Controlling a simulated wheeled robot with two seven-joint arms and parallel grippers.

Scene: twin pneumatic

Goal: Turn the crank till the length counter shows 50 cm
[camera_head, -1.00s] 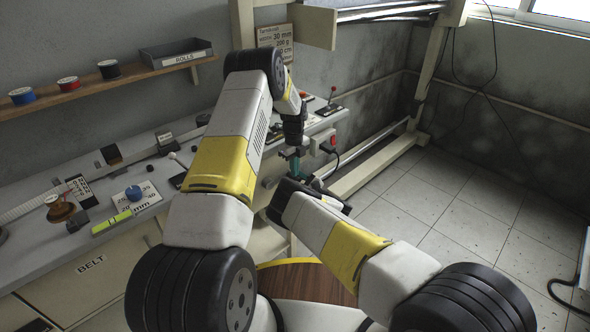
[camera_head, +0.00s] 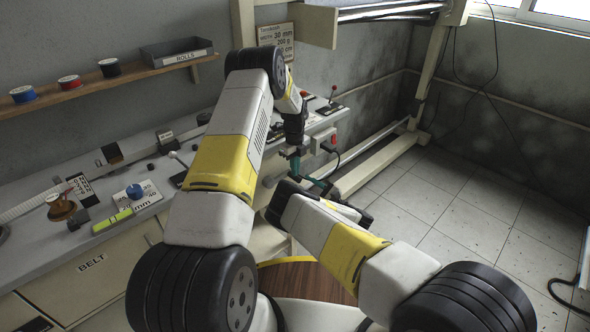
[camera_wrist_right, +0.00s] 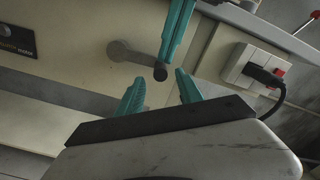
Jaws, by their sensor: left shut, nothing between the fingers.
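The crank (camera_wrist_right: 128,51) shows in the right wrist view as a grey arm on the cream bench front, with a dark-ended handle (camera_wrist_right: 160,73). My right gripper (camera_wrist_right: 159,78) is open, its two teal fingers on either side of the handle's end; I cannot tell whether they touch it. My left gripper (camera_head: 295,165) points down at the bench front in the head view, shut and empty. Its teal fingers also show just above the handle in the right wrist view (camera_wrist_right: 176,36). No length reading is legible.
A white socket box (camera_wrist_right: 252,68) with a black plug and red switch is right of the crank. A shelf (camera_head: 60,97) with rolls is on the wall. Tiled floor lies right.

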